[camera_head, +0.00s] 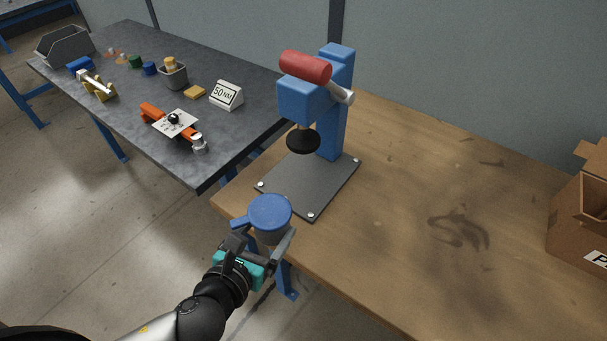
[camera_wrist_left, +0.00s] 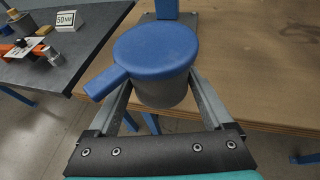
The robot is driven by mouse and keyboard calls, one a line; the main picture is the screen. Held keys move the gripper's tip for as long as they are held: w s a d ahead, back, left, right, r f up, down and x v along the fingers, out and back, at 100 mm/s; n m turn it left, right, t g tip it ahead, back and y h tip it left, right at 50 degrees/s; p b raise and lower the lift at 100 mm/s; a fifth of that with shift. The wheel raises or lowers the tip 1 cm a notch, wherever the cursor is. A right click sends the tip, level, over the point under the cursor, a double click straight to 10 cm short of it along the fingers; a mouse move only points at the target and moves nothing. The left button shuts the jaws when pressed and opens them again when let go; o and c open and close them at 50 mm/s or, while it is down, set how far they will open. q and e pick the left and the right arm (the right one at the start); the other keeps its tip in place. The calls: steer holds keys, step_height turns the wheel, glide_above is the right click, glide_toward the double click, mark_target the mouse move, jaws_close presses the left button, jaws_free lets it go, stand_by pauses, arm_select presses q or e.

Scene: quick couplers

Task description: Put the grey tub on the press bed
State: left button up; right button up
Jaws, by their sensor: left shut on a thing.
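The grey tub (camera_wrist_left: 163,94) has a round blue lid (camera_head: 270,211) with a tab pointing left. Its grey body shows below the lid in the left wrist view. My left gripper (camera_head: 268,238) is shut on the tub, one finger on each side, and holds it upright off the front-left edge of the wooden bench. The press bed (camera_head: 312,184) is a dark plate with bolts at its corners, bare on top. It lies just beyond the tub. My right gripper is not in view.
The blue press (camera_head: 334,120) has a red handle (camera_head: 305,67) and a black ram pad (camera_head: 303,139) over the bed. A cardboard box (camera_head: 583,225) stands at the right. The grey table (camera_head: 150,50) holds an orange tool, a "50 NM" sign and small parts.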

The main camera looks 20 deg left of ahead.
arm_select(q)
glide_above(301, 185)
steer(key=shift+r+b, duration=0.1)
steer(key=shift+b, duration=0.25)
steer(key=shift+w+f+b, duration=0.1)
steer(key=shift+f+b, duration=0.75)
steer(key=shift+f, duration=1)
steer(key=shift+r, duration=0.1)
steer(key=o, duration=1.2)
steer(key=shift+f, duration=0.2)
steer(key=shift+o, duration=0.2)
